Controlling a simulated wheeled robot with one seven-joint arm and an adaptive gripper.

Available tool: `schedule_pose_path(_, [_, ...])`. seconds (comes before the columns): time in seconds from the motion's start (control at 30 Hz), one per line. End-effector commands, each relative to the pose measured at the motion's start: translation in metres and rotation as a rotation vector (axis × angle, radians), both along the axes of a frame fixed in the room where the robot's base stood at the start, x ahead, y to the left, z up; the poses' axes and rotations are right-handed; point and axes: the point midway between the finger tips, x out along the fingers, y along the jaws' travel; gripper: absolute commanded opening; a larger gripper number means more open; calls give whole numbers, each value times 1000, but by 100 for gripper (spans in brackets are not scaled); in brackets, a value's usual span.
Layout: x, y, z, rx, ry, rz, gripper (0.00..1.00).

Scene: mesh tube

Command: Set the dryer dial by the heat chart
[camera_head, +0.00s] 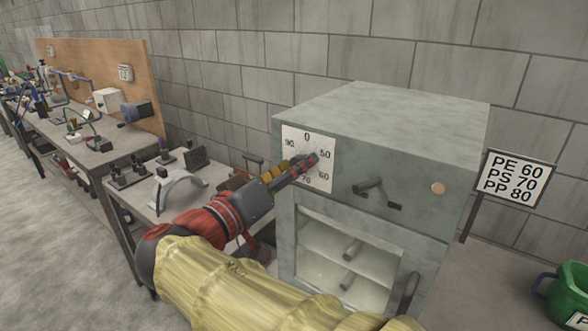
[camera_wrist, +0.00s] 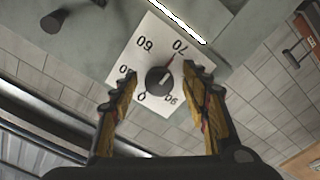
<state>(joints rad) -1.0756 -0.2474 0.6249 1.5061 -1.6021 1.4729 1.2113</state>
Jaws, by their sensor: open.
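The grey dryer (camera_head: 385,125) stands against the wall. Its white dial plate (camera_head: 327,182) carries numbers round a black knob (camera_wrist: 158,82). In the wrist view the plate (camera_wrist: 140,72) is turned over, and the knob's red pointer aims towards the 70. My gripper (camera_head: 312,160) reaches the plate from the left and hides the knob in the head view. In the wrist view my gripper (camera_wrist: 163,78) is open, with one finger on each side of the knob; contact cannot be told. The heat chart (camera_head: 515,178) reads PE 60, PS 70, PP 80.
Below is a windowed door with shelves inside. A green container (camera_head: 567,292), its label cut off, stands at right. Benches with tools (camera_head: 85,150) line the left.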

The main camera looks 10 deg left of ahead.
Motion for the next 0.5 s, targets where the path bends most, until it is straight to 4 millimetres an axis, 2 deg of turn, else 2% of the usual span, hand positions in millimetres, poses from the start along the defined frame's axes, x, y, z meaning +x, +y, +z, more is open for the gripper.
schedule_pose_path(0.17, [-2, 1, 0, 1, -1, 1, 46])
schedule_pose_path(0.27, [-10, 5, 0, 1, -1, 1, 46])
schedule_pose_path(0.5, [-53, 23, 0, 0, 0, 4, 46])
